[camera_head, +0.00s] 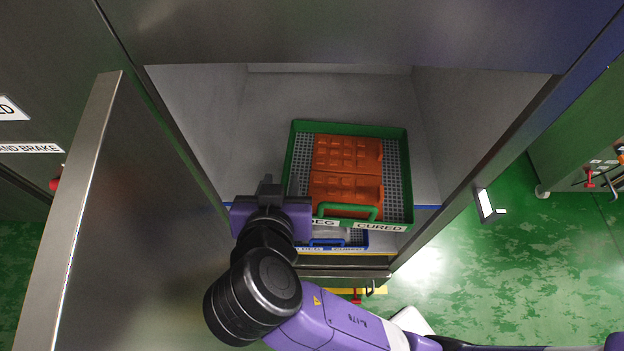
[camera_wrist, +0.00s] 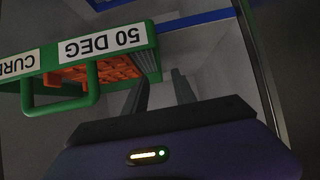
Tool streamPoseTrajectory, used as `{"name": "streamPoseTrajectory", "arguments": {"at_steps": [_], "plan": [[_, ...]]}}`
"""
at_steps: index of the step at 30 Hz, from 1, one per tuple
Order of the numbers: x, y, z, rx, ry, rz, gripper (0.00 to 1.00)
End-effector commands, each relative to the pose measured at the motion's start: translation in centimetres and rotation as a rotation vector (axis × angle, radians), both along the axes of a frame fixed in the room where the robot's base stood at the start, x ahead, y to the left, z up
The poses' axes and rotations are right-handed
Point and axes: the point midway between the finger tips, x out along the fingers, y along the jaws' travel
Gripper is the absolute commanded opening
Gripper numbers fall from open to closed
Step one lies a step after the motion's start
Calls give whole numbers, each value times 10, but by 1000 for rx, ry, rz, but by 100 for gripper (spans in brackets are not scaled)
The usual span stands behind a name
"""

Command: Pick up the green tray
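The green tray (camera_head: 405,165) sits inside the open metal cabinet, with a grid floor and orange blocks (camera_head: 346,170) in it. Its front carries labels reading "DEG" and "CURED" and a green loop handle (camera_head: 348,211). My gripper (camera_head: 268,183) is at the tray's front left corner, left of the handle and apart from it. In the wrist view the tray's labelled front (camera_wrist: 110,62) and its handle (camera_wrist: 62,98) show upside down at left. My gripper's two fingers (camera_wrist: 160,88) stand apart with nothing between them.
A blue-fronted tray (camera_head: 335,243) lies below the green one. The cabinet's open door (camera_head: 150,215) stands at left, and a side wall (camera_head: 470,130) closes the right. Grey shelf space (camera_head: 330,98) is clear behind the tray. Green floor lies at right.

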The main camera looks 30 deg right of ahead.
Motion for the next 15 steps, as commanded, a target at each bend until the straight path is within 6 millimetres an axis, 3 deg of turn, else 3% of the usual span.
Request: {"name": "streamPoseTrajectory", "arguments": {"at_steps": [15], "plan": [[39,-29,-27,-1,3,-4,33]]}}
